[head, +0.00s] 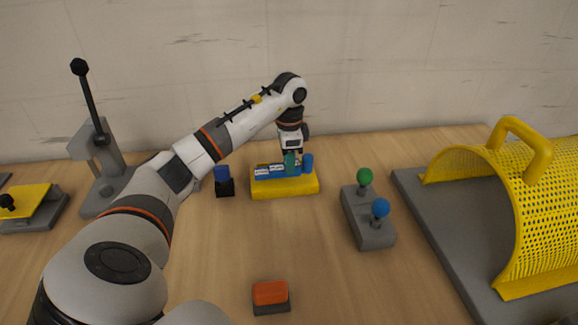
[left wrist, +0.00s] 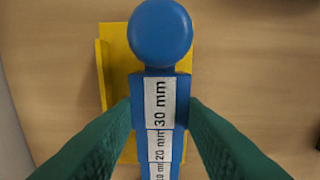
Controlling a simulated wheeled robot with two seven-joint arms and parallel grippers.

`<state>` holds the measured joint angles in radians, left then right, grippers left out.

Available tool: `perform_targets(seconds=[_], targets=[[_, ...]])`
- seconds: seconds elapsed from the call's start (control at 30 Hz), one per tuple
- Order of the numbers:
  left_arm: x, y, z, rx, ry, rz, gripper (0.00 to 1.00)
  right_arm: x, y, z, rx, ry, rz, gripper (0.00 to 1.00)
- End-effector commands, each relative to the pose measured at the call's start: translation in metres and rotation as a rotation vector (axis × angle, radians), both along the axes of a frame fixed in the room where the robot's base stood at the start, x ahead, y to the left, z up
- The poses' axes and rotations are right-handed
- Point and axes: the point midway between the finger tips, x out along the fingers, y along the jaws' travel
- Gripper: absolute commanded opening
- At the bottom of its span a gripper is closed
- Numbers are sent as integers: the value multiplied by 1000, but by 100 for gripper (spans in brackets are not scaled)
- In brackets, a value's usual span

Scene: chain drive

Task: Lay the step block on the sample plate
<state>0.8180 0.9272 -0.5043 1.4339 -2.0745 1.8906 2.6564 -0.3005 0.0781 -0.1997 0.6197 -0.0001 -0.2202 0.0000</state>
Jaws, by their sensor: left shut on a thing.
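The blue step block (head: 270,171) has white labels reading 10, 20 and 30 mm. It is at the yellow block (head: 285,188) near the back of the table; I cannot tell whether it rests on it or is just above. My left gripper (head: 291,165) is shut on the step block near its 30 mm end, with green fingers on both sides. In the left wrist view the step block (left wrist: 158,100) runs between the fingers (left wrist: 160,115), with a round blue knob (left wrist: 160,33) at its end. No thing is clearly marked as the sample plate. My right gripper is not in view.
A blue piece in a black holder (head: 225,189) stands left of the yellow block. A grey base with green and blue knobs (head: 368,220) and a yellow mesh guard (head: 520,200) are right. An orange block (head: 270,293) lies in front. The table between is clear.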

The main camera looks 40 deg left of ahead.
Motion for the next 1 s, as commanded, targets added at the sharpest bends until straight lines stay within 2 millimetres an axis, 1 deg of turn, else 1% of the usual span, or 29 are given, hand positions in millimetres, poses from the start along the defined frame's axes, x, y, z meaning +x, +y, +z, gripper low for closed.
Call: perform_targets(seconds=[0.03,0.13,0.5,0.53,0.63,0.67,0.9,1.0], targets=[[0,0,-9,-2,3,0,4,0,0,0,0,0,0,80],[0,0,-22,-1,2,1,4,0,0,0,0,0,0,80],[0,0,-26,0,0,-1,4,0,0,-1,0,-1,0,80],[0,0,-27,0,1,-1,39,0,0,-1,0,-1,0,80],[0,0,-26,0,1,-1,56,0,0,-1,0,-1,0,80],[0,0,-26,0,1,-1,58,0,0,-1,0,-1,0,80],[0,0,-26,-1,1,-1,58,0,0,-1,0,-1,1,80],[0,0,-21,-1,-1,-1,58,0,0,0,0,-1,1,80]])
